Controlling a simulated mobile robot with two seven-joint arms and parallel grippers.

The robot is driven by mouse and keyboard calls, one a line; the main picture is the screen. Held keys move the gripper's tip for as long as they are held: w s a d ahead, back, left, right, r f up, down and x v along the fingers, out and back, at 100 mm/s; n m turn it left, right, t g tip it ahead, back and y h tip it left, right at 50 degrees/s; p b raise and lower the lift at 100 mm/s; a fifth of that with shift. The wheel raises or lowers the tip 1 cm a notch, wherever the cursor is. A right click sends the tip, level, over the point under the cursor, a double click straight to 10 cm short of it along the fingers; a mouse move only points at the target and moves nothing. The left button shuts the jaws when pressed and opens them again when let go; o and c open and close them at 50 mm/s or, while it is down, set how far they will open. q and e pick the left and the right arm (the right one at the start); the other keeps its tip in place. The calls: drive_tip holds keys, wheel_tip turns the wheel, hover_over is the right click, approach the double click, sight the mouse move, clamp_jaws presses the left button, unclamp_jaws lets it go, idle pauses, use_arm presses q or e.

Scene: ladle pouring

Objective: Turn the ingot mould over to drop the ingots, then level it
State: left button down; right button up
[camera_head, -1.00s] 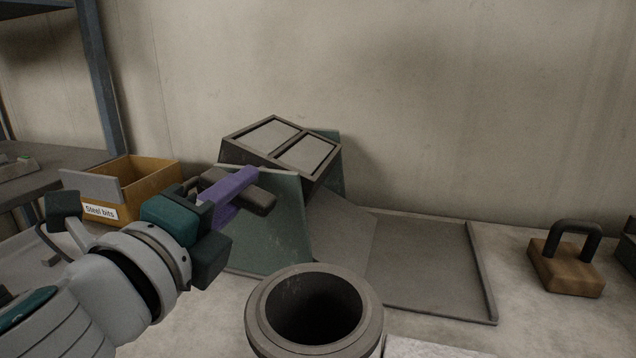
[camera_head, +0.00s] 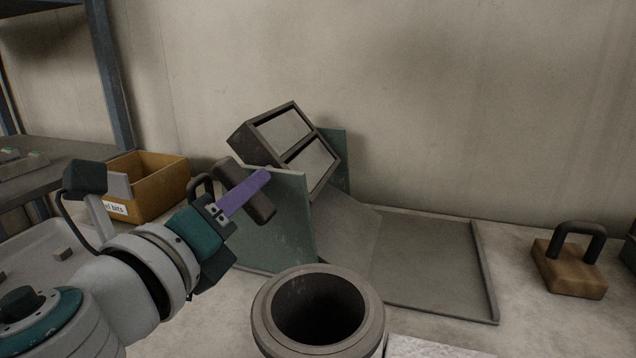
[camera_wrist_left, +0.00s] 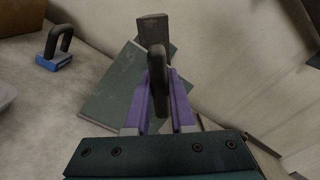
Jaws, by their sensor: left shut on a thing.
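The ingot mould (camera_head: 259,144) is a dark box with two compartments. A flat grey ingot (camera_head: 284,130) sits in one and a second grey ingot (camera_head: 311,160) in the other. The mould hangs between two green side plates (camera_head: 292,200), tilted steeply with its open face turned to the right. My left gripper (camera_head: 256,184) has purple fingers and is shut on the mould's dark handle (camera_head: 262,208). The handle also shows between the fingers in the left wrist view (camera_wrist_left: 157,85). My right gripper is not in view.
A grey chute (camera_head: 345,232) slopes from below the mould to an empty tray (camera_head: 430,265). A round crucible (camera_head: 318,310) stands in front. A yellow box (camera_head: 155,180) is at left. A wooden block with a dark handle (camera_head: 568,268) is at right.

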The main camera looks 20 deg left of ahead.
use_arm(q)
drive_tip(key=shift+m+p, duration=0.45)
drive_tip(key=shift+m, duration=1.45)
drive_tip(key=shift+r+m+p, duration=0.1)
drive_tip(key=shift+m+p, duration=0.5)
drive_tip(key=shift+m, duration=1.3)
drive_tip(key=shift+m+p, duration=0.7)
drive_tip(key=shift+m, duration=1.3)
drive_tip(key=shift+m+p, duration=0.65)
drive_tip(key=shift+m, duration=1.45)
drive_tip(key=c, duration=0.8)
unclamp_jaws()
drive_tip(key=shift+o, duration=0.2)
